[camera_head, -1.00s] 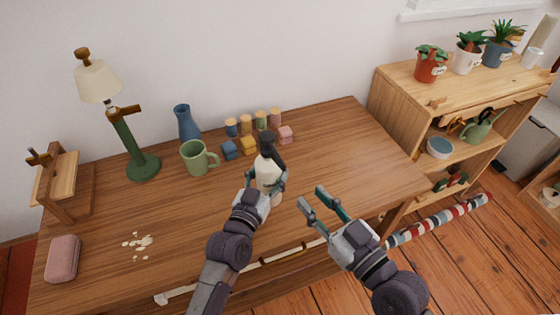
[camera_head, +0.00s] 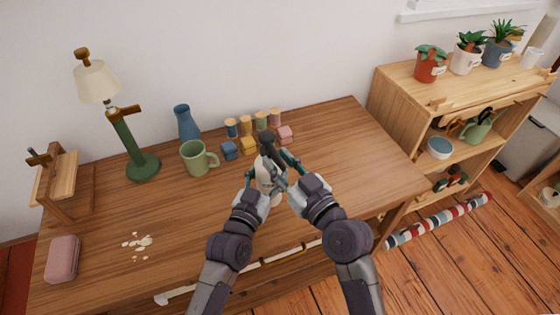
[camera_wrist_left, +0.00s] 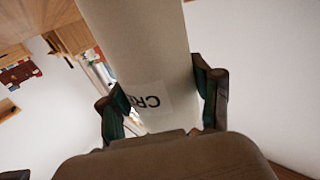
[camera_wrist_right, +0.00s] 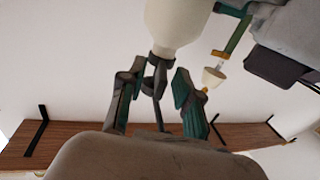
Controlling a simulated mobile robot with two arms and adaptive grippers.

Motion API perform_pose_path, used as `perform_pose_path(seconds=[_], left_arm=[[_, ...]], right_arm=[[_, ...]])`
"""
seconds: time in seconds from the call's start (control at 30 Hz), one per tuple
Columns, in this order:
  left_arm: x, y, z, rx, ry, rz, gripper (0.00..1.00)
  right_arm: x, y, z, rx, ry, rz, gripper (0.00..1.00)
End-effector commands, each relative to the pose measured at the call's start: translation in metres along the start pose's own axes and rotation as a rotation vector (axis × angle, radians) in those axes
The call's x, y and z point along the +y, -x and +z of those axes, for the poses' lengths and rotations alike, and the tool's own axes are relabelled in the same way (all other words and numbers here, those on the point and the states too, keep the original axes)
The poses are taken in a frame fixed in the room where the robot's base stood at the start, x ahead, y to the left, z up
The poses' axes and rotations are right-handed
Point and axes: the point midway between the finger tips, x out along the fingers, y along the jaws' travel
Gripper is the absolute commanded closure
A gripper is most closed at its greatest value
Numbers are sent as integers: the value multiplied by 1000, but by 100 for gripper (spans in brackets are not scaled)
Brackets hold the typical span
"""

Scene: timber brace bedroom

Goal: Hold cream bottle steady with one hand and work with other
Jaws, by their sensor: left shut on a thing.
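The cream bottle (camera_head: 264,176), cream-white with a black pump top (camera_head: 267,145), stands upright near the front middle of the desk. My left gripper (camera_head: 263,186) is shut around its body. In the left wrist view, the bottle (camera_wrist_left: 145,50) fills the gap between the fingers, and part of its label shows. My right gripper (camera_head: 283,163) is at the right of the bottle's top. In the right wrist view, its fingers (camera_wrist_right: 160,75) are open on either side of the black pump, with gaps visible. The pump is partly hidden by fingers in the head view.
A green mug (camera_head: 196,158), a blue vase (camera_head: 186,123), small coloured blocks (camera_head: 248,146) and several jars (camera_head: 246,126) stand behind the bottle. A lamp (camera_head: 127,140), a pink case (camera_head: 62,258) and pale crumbs (camera_head: 137,242) are at left. The desk's right side is clear.

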Motion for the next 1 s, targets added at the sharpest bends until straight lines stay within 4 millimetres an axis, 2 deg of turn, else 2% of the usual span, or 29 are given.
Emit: perform_pose_path(seconds=[0.17, 0.37, 0.4, 1.0], left_arm=[[0, 0, 0, 0, 0, 0, 83], [0, 0, 0, 0, 0, 0, 83], [0, 0, 0, 0, 0, 0, 83], [0, 0, 0, -1, 1, 1, 83]], right_arm=[[0, 0, 0, 0, 0, 0, 67], [0, 0, 0, -1, 0, 0, 98], [0, 0, 0, -1, 0, 0, 100], [2, -1, -1, 8, 6, -67, 100]])
